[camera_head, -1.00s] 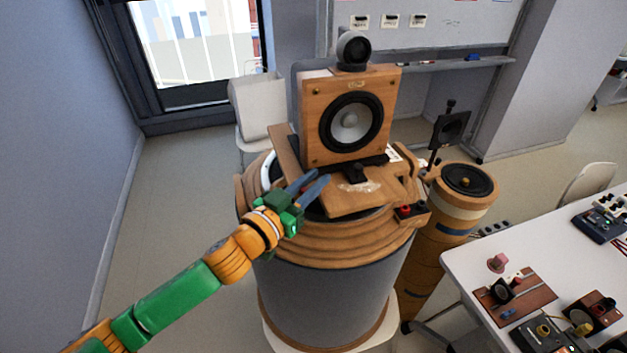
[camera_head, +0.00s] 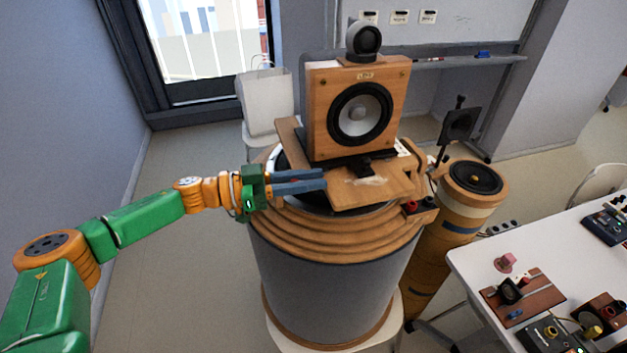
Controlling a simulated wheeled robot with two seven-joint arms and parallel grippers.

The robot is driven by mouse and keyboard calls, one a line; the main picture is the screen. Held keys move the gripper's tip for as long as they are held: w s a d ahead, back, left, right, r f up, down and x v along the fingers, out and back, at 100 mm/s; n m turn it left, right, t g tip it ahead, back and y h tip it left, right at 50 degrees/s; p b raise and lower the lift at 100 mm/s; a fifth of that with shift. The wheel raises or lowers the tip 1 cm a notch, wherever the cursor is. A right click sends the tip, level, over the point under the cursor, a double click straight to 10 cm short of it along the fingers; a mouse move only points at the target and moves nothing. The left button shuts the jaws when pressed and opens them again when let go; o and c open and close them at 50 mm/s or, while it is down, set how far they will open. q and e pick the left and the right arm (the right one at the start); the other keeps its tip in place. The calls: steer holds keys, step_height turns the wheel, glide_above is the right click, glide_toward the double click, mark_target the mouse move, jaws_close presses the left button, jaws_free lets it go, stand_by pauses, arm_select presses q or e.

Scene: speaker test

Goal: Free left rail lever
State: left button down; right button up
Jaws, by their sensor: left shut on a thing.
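A black clamp piece (camera_head: 365,167) sits at the front foot of the speaker. My right gripper is out of view.
A small round device (camera_head: 363,40) sits on the speaker. A wooden column with a black driver (camera_head: 475,177) stands close on the right. A white table (camera_head: 470,262) with electronics is at the lower right. The floor at left is clear.

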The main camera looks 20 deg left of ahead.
arm_select(q)
steer(key=shift+s+a+f+m+g+h+b, duration=0.1)
steer(key=shift+a+m+g+h+b, duration=0.2)
steer(key=shift+m+g+b, duration=0.65)
steer(key=shift+s+a+r+m+g+h+b, duration=0.1)
steer(key=shift+m+g+h+b, duration=0.35)
steer(key=shift+g+b, duration=0.85)
steer(key=shift+s+a+f+m+g+h+b, duration=0.15)
steer(key=shift+m+g+h+b, duration=0.1)
steer(key=shift+m+g+b, duration=0.7)
steer(key=shift+w, duration=0.1)
steer(key=c, duration=0.8)
jaws_free()
steer(key=shift+d, duration=0.1)
steer(key=shift+o, duration=0.2)
